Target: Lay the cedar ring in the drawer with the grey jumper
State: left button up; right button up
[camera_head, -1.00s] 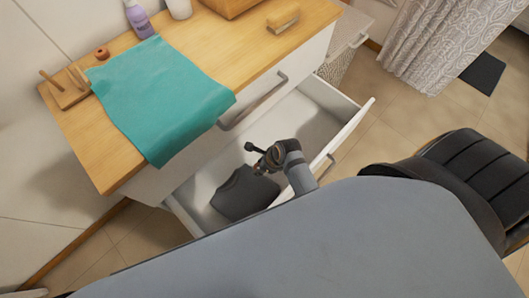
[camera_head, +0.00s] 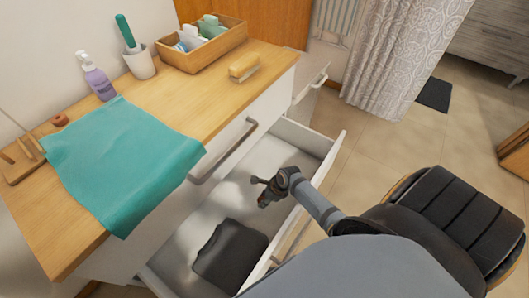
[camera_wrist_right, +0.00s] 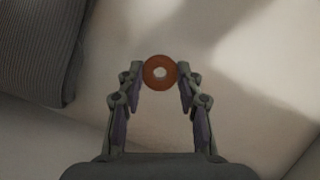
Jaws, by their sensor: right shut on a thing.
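The open white drawer (camera_head: 283,152) juts out below the worktop. The grey jumper (camera_head: 230,254) lies folded at its near end, and its ribbed edge fills the upper left of the right wrist view (camera_wrist_right: 38,45). My right gripper (camera_head: 263,192) is over the drawer's bare floor, beyond the jumper. In the right wrist view the right gripper (camera_wrist_right: 160,76) is shut on an orange-brown cedar ring (camera_wrist_right: 147,74), held between the fingertips with pale drawer floor below. The ring's height above the floor is hard to tell. My left gripper is not in view.
A similar brown ring (camera_head: 60,120) lies on the worktop (camera_head: 205,88) beside a teal cloth (camera_head: 120,165). A brush (camera_head: 244,67), a purple bottle (camera_head: 97,78), a cup (camera_head: 140,64) and a wooden box (camera_head: 203,49) also stand there. The drawer floor beside the jumper is clear.

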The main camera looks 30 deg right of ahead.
jog(key=f, duration=0.1)
jog(key=f+b, duration=0.1)
jog(key=f, duration=0.1)
jog(key=shift+w+d, duration=0.1)
jog(key=shift+d, duration=0.15)
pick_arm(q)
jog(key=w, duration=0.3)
pick_arm(e)
jog(key=shift+f, duration=0.25)
jog(key=shift+f, duration=0.1)
jog(key=o, duration=0.8)
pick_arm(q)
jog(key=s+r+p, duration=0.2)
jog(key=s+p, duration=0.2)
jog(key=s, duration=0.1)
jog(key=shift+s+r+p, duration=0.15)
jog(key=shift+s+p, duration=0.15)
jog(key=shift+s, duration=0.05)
pick_arm(e)
jog(key=v, duration=1.2)
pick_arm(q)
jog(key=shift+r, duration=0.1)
pick_arm(e)
jog(key=shift+a+r, duration=0.1)
jog(key=shift+r, duration=0.1)
